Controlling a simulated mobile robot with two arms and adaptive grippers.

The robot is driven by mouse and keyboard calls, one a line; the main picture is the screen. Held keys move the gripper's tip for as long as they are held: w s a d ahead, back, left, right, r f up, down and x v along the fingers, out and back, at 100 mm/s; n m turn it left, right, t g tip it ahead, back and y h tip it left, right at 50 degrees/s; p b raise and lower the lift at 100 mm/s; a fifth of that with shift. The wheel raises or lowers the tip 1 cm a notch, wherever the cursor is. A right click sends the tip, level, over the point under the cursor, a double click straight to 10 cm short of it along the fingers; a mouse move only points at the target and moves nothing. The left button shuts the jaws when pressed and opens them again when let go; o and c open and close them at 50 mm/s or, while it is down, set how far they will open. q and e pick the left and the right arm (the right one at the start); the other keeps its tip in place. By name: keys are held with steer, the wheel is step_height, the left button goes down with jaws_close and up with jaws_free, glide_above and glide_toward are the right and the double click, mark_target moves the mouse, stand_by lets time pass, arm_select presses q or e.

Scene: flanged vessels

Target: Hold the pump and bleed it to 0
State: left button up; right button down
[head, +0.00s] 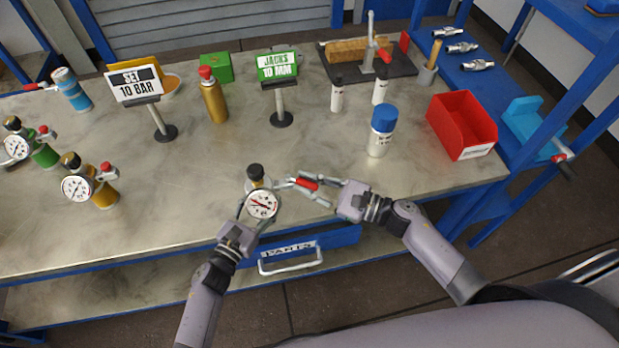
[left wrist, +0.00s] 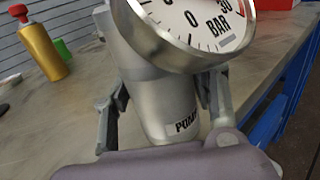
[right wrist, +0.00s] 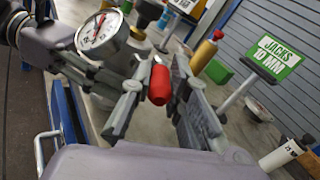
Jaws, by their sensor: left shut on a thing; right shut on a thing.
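The pump (left wrist: 155,100) is a silver cylinder with a PUMP label, a round dial gauge (head: 262,204) and a black top knob (head: 256,171). It is at the bench's front edge. My left gripper (left wrist: 164,105) is shut on the pump's body, one finger on each side. The gauge is marked in bar; I cannot read the needle's value surely. A red grip (right wrist: 159,85) sticks out at the pump's side. My right gripper (head: 308,188) is shut around this red grip, also shown in the head view (head: 306,184).
Two gauged bottles, green (head: 45,153) and brass (head: 103,194), stand at left. Signs reading SET 10 BAR (head: 134,84) and JACKS 10 MM (head: 277,65) stand behind. A blue-capped bottle (head: 380,140) and red bin (head: 461,126) are at right. The bench middle is clear.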

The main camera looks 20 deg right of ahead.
steer(key=shift+s+a+m+t+h, duration=0.25)
steer(key=shift+a+m+t+h, duration=0.15)
steer(key=shift+m+t+h, duration=0.75)
steer(key=shift+s+a+m+t+h, duration=0.35)
steer(key=shift+m+t+h, duration=0.5)
steer(key=shift+h, duration=0.6)
steer(key=shift+s+a+m+t+h, duration=0.15)
steer(key=shift+a+m+t+h, duration=0.3)
steer(key=shift+m+t+h, duration=0.6)
steer(key=shift+h, duration=0.35)
steer(key=c, duration=1.5)
jaws_free()
steer(key=shift+s+d, duration=0.1)
steer(key=v, duration=1.1)
steer(key=shift+s+d+r, duration=0.1)
steer(key=shift+s+d, duration=0.1)
steer(key=shift+s, duration=0.2)
steer(key=shift+c, duration=0.3)
